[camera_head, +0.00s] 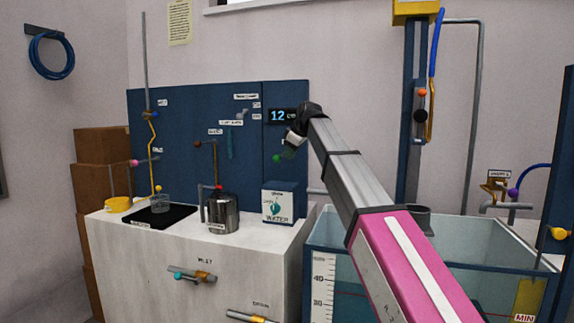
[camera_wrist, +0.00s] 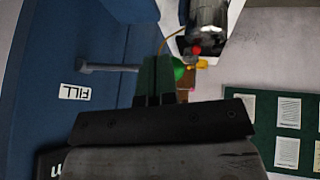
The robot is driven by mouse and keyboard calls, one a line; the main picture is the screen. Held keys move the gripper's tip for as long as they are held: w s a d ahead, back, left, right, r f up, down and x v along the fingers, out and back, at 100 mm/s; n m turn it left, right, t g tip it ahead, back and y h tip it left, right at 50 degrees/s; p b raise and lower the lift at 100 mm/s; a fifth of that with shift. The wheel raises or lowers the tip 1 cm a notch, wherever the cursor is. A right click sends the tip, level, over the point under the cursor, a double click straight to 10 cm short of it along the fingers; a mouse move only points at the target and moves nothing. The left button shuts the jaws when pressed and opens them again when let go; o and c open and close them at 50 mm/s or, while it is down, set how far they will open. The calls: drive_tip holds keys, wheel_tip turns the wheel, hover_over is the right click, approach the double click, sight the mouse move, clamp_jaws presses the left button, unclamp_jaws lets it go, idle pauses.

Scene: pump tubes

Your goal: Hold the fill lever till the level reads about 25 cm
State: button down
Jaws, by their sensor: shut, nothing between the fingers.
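The level display (camera_head: 282,116) on the blue panel reads 12 cm. The fill lever's green knob (camera_head: 277,158) shows just below and left of my gripper (camera_head: 289,149). In the wrist view the grey lever rod (camera_wrist: 105,68) runs out from the panel beside the FILL label (camera_wrist: 74,91), and the green knob (camera_wrist: 180,70) shows at the fingertips. My gripper (camera_wrist: 158,82) is shut and empty, with its fingers across the lever's end. I cannot tell whether they touch it.
A blue-framed tank (camera_head: 323,240) with a centimetre scale stands at the right, partly behind my arm. A white bench (camera_head: 140,255) carries a metal pot (camera_head: 222,213) and a water box (camera_head: 279,203). INLET and DRAIN valves are on its front.

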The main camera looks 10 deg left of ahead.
drive_tip(key=v, duration=0.7)
drive_tip(key=shift+s+r, duration=0.2)
drive_tip(key=shift+s, duration=0.15)
drive_tip(key=shift+d, duration=0.1)
